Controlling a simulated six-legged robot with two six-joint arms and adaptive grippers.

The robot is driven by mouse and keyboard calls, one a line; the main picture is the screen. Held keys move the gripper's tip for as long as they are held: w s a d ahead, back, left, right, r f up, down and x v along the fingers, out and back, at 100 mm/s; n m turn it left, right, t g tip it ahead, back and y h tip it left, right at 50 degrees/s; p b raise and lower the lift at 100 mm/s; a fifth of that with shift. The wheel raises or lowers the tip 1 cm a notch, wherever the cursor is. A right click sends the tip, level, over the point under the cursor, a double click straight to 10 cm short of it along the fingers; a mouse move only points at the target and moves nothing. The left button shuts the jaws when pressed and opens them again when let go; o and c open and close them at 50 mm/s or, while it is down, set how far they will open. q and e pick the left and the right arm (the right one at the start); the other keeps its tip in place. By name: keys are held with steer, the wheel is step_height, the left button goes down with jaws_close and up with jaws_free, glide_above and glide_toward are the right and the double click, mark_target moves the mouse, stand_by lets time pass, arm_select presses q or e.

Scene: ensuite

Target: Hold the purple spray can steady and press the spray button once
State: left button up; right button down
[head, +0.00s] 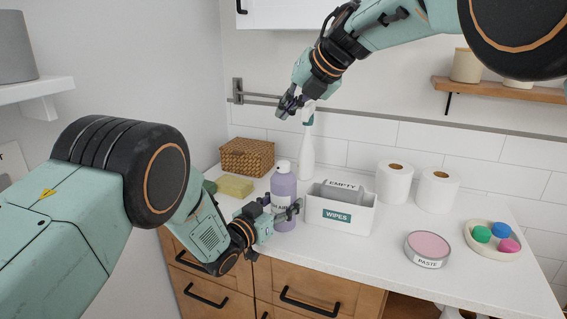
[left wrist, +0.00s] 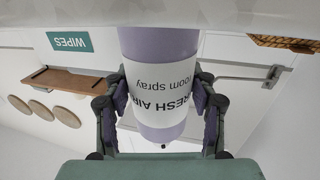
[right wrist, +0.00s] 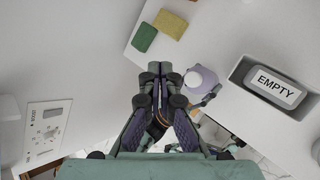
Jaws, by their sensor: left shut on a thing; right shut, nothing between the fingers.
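The purple spray can (head: 284,187) stands upright on the white counter, with a white button cap (head: 284,165) on top. My left gripper (head: 283,212) is shut around the can's lower body. In the left wrist view its fingers press both sides of the labelled can (left wrist: 158,95). My right gripper (head: 290,104) is shut and empty, high above the counter and above the can. In the right wrist view the closed fingertips (right wrist: 160,68) show to the left of the can's white cap (right wrist: 199,77).
The wipes box (head: 340,210) stands close right of the can, with a white spray bottle (head: 307,150) behind. A yellow sponge (head: 235,186) and wicker basket (head: 247,156) are to the left. Paper rolls (head: 395,182), a paste tin (head: 427,249) and a dish (head: 493,254) are further right.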

mark_target(286, 164)
arm_select(q)
steer(key=shift+s, duration=0.1)
arm_select(e)
steer(key=shift+r, duration=0.15)
steer(key=shift+f, duration=4.45)
steer(key=shift+f, duration=0.15)
steer(key=shift+f, duration=0.25)
steer(key=shift+f, duration=0.5)
steer(key=shift+r, duration=0.85)
steer(key=shift+r, duration=0.1)
